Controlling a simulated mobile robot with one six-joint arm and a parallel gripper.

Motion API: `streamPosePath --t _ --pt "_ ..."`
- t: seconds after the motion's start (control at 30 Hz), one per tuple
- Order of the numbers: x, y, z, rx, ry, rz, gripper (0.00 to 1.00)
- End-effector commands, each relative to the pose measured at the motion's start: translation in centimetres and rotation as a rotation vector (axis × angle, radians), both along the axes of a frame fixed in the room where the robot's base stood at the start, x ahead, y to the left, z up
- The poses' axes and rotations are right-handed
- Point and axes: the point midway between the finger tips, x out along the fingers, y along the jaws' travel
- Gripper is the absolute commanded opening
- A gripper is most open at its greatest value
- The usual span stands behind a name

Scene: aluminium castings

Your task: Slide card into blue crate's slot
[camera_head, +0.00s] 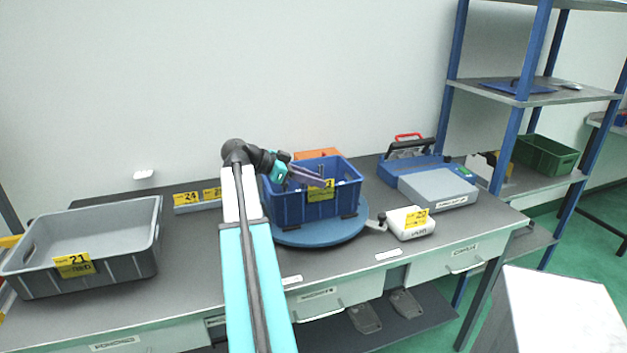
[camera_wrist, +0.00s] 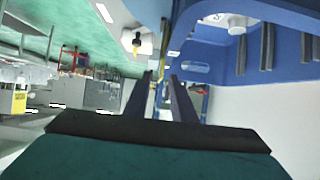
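The blue crate (camera_head: 292,211) stands on a round blue turntable on the bench; its wall also shows in the wrist view (camera_wrist: 282,18). A yellow card (camera_head: 321,191) is upright against the crate's front wall, near the upper rim. My gripper (camera_head: 322,182) reaches over the crate from the left, with its fingertips at the card's top. In the wrist view the two fingers (camera_wrist: 161,76) stand apart with a narrow gap. The card's face does not show there, and how deep it sits in the slot cannot be told.
A grey tray (camera_head: 100,281) with a yellow card is at the left. A white box (camera_head: 412,232) with a yellow card lies right of the turntable (camera_head: 318,237). A blue case (camera_head: 398,166) and a grey box (camera_head: 440,187) are farther right. An orange box (camera_head: 318,154) is behind the crate.

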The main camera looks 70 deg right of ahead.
Motion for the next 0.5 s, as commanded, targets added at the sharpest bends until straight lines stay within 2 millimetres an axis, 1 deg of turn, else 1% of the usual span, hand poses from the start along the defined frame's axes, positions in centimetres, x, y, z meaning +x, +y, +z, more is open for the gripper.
streamPosePath --t 0.27,0.37,0.5 --pt "0.7 0.5 0.4 0.0 0.0 0.001 0.23" --pt "1.4 1.0 0.9 -0.002 -0.001 0.002 0.23" --pt "2.8 2.1 1.7 -0.001 -0.001 0.003 0.23"
